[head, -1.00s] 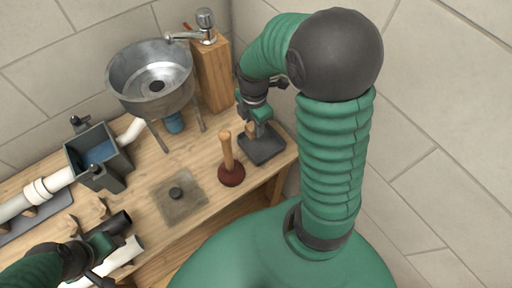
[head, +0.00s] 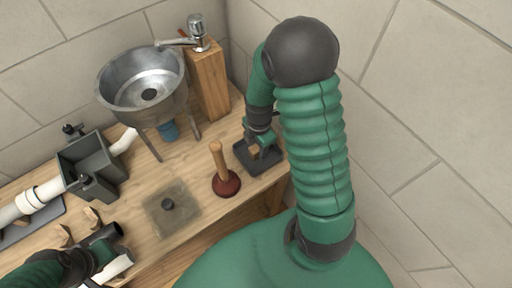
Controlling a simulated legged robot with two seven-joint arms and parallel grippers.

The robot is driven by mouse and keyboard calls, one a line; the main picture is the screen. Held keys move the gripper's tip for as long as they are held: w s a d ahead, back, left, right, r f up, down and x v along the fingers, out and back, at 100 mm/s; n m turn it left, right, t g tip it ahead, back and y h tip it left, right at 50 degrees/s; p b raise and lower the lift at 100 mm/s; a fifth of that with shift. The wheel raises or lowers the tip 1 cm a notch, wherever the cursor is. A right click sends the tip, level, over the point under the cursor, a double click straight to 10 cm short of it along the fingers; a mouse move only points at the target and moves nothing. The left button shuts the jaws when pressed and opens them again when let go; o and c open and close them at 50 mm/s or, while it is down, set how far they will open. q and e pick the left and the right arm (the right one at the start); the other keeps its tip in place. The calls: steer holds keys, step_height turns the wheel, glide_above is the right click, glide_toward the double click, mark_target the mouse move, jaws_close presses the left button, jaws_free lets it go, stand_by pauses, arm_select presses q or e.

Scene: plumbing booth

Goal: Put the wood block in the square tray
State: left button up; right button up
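The wood block (head: 254,152) is a small tan piece, partly hidden by my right gripper (head: 259,148). The gripper points down and looks shut on the block, low inside the dark square tray (head: 277,158). The tray sits near the right end of the bench; the fingers cover part of it. I cannot tell whether the block touches the tray floor. My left gripper (head: 108,256) is at the lower left beside a black pipe end and a white pipe; its finger gap is not clear.
A plunger (head: 219,170) stands just left of the tray. A metal sink (head: 145,85) and a wooden post with a faucet (head: 209,80) are behind. A square plate with a drain (head: 172,208), a dark grey box (head: 92,165) and white pipe (head: 38,195) lie left.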

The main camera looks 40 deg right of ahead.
mark_target(257, 147)
arm_select(q)
steer(key=shift+d+r, duration=0.1)
steer(key=shift+d, duration=0.5)
arm_select(e)
steer(key=shift+o, duration=1.2)
steer(key=shift+d+f, duration=0.1)
steer(key=shift+d, duration=0.25)
arm_select(q)
steer(key=shift+a, duration=0.45)
arm_select(e)
steer(key=shift+a, duration=0.5)
arm_select(q)
steer(key=shift+a, duration=0.35)
arm_select(e)
steer(key=shift+a+r, duration=0.25)
steer(key=shift+r, duration=0.2)
arm_select(q)
steer(key=shift+d+r+p, duration=0.2)
steer(key=shift+r+p, duration=0.35)
steer(key=shift+d+r+p, duration=0.2)
steer(key=shift+r+p, duration=0.3)
steer(key=shift+a, duration=0.1)
steer(key=shift+a+f, duration=0.1)
steer(key=shift+a, duration=0.25)
steer(key=shift+d, duration=0.1)
arm_select(e)
step_height(257, 147, up, 12)
